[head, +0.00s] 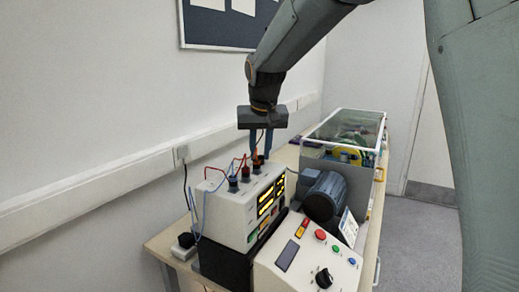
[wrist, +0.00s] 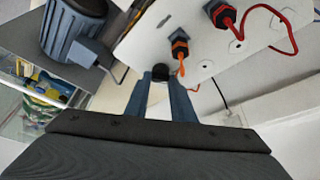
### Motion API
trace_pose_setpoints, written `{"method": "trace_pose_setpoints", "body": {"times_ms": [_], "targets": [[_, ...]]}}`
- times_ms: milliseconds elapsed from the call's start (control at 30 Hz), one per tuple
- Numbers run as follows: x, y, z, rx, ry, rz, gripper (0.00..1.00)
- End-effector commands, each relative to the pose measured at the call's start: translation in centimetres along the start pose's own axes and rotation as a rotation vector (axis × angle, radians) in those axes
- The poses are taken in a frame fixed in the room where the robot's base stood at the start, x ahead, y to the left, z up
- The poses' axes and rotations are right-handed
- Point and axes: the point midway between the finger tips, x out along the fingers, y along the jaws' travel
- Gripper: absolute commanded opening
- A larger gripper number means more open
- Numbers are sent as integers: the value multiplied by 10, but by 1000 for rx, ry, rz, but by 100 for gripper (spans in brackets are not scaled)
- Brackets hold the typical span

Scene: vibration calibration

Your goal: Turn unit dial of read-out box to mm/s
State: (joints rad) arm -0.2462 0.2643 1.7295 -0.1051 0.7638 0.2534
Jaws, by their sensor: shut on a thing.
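The read-out box (head: 232,215) is white with yellow lit displays and stands on a black base at the near end of the bench. My gripper (head: 261,155) points down at the far end of the box's top. In the wrist view my gripper (wrist: 160,82) is shut on a small black round dial (wrist: 160,71) on the white top (wrist: 150,40), one blue finger on each side. The dial's pointer and unit marks cannot be read.
Black and red plugs (wrist: 226,17) with red and orange leads stand close to the dial. A blue-grey motor (head: 325,197) is to the right of the box. A control panel (head: 300,262) with a black knob and buttons is in front. A clear-walled case (head: 345,130) stands behind.

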Motion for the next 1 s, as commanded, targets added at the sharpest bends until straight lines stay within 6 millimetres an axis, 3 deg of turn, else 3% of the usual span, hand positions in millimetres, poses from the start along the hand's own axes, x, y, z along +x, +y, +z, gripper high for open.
{"method": "trace_pose_setpoints", "body": {"times_ms": [700, 733, 800, 1000], "targets": [[0, 0, 0, -69, 0, -28, 0], [0, 0, 0, -69, 0, -28, 27], [0, 0, 0, -69, 0, -28, 39], [0, 0, 0, -68, 0, -28, 40]]}}
